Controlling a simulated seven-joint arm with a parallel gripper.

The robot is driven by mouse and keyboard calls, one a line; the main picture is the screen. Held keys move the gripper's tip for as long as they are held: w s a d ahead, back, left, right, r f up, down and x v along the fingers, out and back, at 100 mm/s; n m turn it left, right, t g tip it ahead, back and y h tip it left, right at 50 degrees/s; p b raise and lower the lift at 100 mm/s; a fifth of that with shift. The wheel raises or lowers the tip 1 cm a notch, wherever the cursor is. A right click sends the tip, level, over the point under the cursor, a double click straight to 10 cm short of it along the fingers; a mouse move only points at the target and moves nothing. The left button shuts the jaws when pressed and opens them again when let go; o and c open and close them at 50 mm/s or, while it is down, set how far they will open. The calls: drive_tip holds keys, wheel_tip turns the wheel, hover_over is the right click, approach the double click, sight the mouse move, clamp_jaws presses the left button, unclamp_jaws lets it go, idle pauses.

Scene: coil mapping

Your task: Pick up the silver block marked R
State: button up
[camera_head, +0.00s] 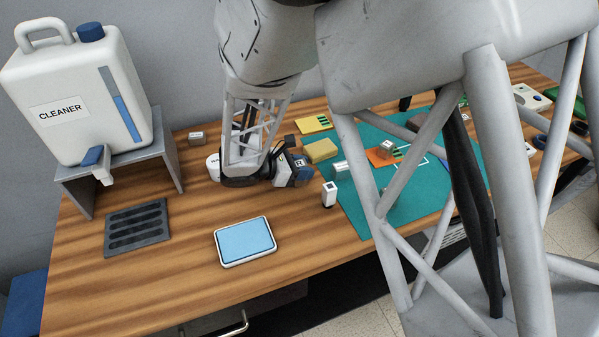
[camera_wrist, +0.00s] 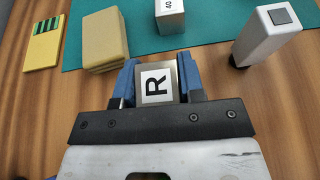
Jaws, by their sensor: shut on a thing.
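The silver block marked R (camera_wrist: 157,84) sits between the two blue fingers of my gripper (camera_wrist: 158,80) in the wrist view, its letter facing the camera. My gripper is shut on it, a finger on each side. In the head view my gripper (camera_head: 298,172) is low over the wooden table, left of the green mat, and a bit of the block shows at the fingers. I cannot tell whether the block touches the table.
A white upright block (camera_head: 328,194) stands close to the right of my gripper. A blue-topped tray (camera_head: 245,241) lies in front. A cleaner jug (camera_head: 80,95) stands at left.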

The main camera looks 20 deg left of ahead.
sight(303, 162)
drive_tip(key=shift+r, duration=0.1)
drive_tip(key=shift+r, duration=5.05)
drive_tip(key=shift+f, duration=0.15)
